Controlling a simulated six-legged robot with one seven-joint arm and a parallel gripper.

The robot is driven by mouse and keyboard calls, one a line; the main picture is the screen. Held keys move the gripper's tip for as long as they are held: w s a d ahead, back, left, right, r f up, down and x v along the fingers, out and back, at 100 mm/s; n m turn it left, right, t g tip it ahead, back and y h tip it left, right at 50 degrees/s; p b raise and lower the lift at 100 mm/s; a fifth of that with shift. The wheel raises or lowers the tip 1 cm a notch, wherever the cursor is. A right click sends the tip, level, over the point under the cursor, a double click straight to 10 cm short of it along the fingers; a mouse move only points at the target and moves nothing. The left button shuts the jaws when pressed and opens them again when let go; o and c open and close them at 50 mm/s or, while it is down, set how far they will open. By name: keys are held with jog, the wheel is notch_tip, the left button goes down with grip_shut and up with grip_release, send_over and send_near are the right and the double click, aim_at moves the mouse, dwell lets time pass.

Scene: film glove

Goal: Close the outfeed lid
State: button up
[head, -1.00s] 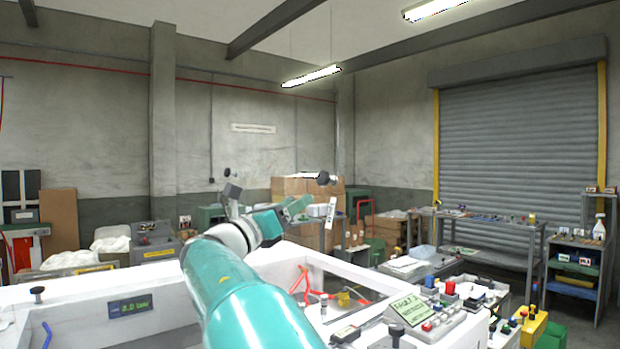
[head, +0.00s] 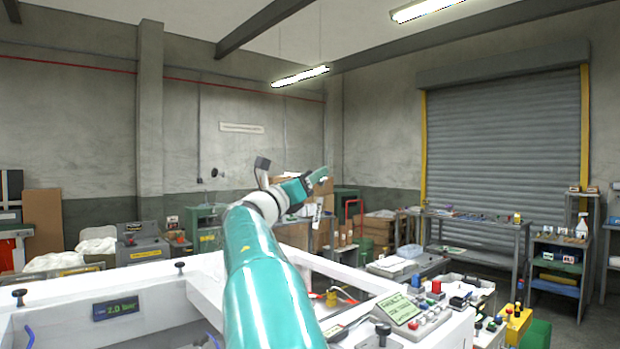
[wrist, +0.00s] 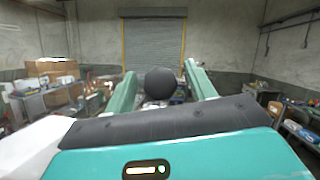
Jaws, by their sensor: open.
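My gripper (head: 314,180) is raised above the far side of the white machine in the head view. In the wrist view, its two teal fingers (wrist: 160,72) are open, one on each side of a round black knob (wrist: 160,83). No contact with the knob is visible, and its depth relative to the fingertips is unclear. A narrow pale upright piece (head: 318,211) below the gripper may be the outfeed lid standing open. My arm and gripper hide most of that area, so the lid's hinge and opening cannot be made out.
The white machine body (head: 160,281) fills the foreground, with a pressure display (head: 116,308) and black clamp knobs (head: 180,267) on it. A control panel (head: 400,309) with buttons stands at right. Cartons (head: 293,235) and benches stand behind.

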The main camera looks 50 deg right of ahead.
jog(key=shift+d+r, duration=0.15)
jog(key=shift+d, duration=0.25)
grip_shut()
